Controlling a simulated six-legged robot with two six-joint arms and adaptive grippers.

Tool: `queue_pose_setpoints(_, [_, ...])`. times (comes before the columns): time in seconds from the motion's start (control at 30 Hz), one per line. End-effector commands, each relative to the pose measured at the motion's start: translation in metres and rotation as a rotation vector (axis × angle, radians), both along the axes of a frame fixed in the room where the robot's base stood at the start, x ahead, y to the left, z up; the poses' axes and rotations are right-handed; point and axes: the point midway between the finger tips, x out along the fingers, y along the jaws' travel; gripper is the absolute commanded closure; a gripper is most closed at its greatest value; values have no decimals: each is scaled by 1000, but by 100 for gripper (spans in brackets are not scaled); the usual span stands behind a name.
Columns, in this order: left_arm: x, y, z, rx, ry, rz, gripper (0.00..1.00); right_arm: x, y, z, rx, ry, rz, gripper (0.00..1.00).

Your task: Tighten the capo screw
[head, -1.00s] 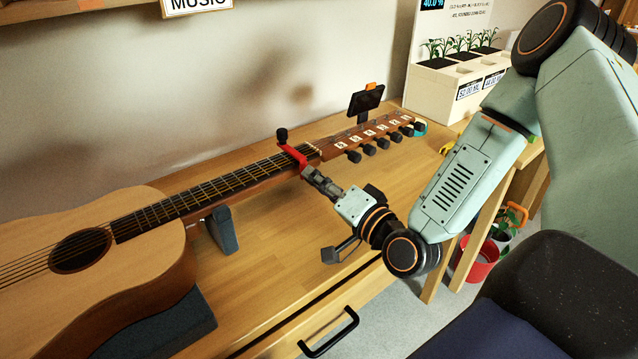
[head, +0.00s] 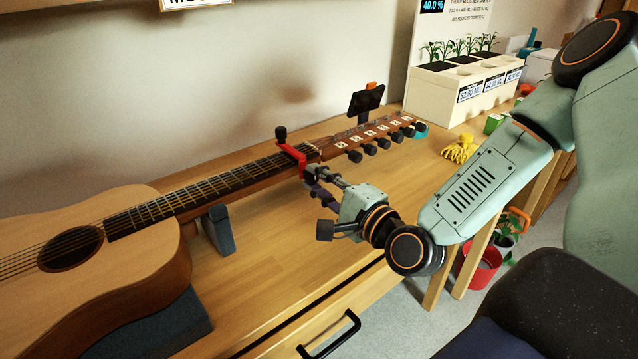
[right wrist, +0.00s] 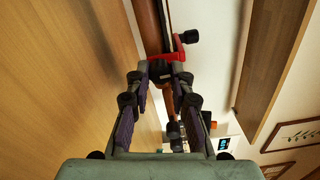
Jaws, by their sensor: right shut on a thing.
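The red capo (head: 292,155) is clamped across the neck of the acoustic guitar (head: 110,235), near the headstock. A black knob (head: 281,133) stands up at its far end. In the right wrist view the capo (right wrist: 165,57) crosses the neck, with that black knob (right wrist: 190,36) off to the right. My right gripper (head: 308,180) is at the near end of the capo, below the neck. Its fingertips (right wrist: 160,76) are shut on the dark capo screw (right wrist: 160,70), which they partly hide. My left gripper is not in view.
A blue-grey support (head: 218,228) stands under the neck. A black tuner screen (head: 365,101) is at the headstock with its tuning pegs (head: 383,143). A planter box (head: 455,85) and yellow gloves (head: 459,149) lie farther right. The wooden bench (head: 265,265) in front is clear.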

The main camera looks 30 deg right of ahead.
Motion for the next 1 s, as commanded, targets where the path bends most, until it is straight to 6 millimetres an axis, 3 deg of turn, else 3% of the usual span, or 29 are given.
queue_pose_setpoints(0.67, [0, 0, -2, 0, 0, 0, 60, 0, 0, 0, 59, 4, 0, 100])
queue_pose_setpoints(0.7, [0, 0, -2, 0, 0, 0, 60, 0, 0, 0, 59, 4, 0, 77])
queue_pose_setpoints(1.0, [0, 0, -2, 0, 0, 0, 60, 0, 0, 0, 58, 5, 0, 55])
